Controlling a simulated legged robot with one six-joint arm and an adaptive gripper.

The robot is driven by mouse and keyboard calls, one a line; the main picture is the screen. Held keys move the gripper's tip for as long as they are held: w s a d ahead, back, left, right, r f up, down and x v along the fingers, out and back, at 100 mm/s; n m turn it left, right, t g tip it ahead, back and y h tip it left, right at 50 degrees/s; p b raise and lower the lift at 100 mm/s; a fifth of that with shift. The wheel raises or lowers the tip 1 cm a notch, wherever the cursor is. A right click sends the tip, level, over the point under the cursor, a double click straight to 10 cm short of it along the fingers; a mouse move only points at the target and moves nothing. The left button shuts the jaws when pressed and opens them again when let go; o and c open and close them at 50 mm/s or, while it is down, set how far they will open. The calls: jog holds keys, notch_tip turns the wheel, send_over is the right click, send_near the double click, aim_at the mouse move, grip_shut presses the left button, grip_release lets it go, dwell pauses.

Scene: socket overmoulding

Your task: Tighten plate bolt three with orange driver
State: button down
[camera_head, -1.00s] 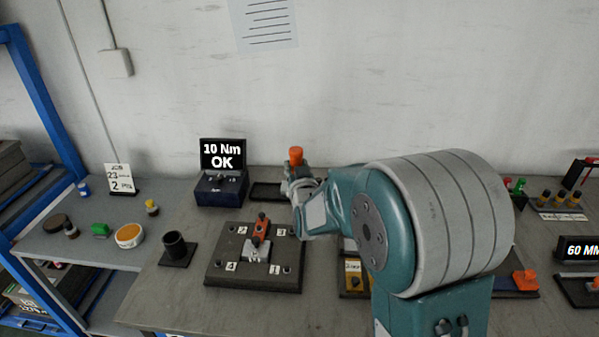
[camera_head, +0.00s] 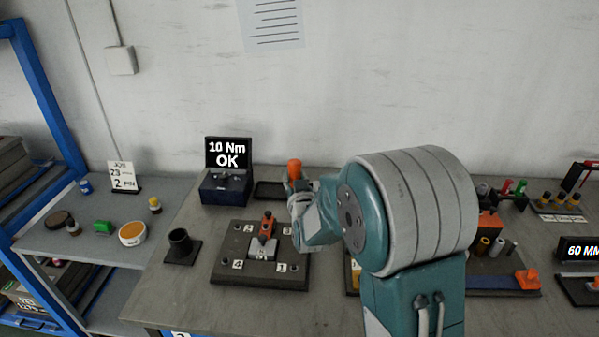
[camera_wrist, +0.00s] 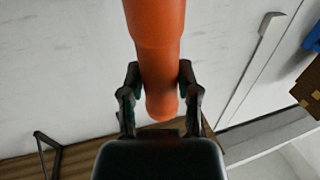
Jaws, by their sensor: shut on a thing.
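The orange driver (camera_head: 294,168) stands roughly upright in my gripper (camera_head: 297,188), near the far right corner of the dark bolt plate (camera_head: 228,278). The wrist view shows the driver's orange handle (camera_wrist: 157,28) between the two fingers of my gripper (camera_wrist: 160,95), which are shut on it. The driver's lower end and its tip are hidden, so I cannot tell whether it touches a bolt. The plate has numbered corner labels and a red and grey fitting (camera_head: 264,243) in its middle. Bolt three cannot be made out.
A torque display (camera_head: 227,160) behind the plate reads "10 Nm OK". A black cup (camera_head: 180,243) stands left of the plate. Several small containers, among them an orange-topped tub (camera_head: 132,234), are on the left shelf. Tool holders and a "60 MM" display (camera_head: 580,250) stand at the right.

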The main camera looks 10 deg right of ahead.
jog(key=shift+a+f, duration=0.1)
jog(key=shift+f, duration=0.5)
jog(key=shift+d+f, duration=0.75)
jog(key=shift+d, duration=0.15)
jog(key=shift+f, duration=0.2)
jog(key=shift+a+f, duration=0.15)
jog(key=shift+a, duration=0.55)
jog(key=shift+d, duration=0.5)
jog(key=shift+a, duration=0.35)
jog(key=shift+d, duration=0.3)
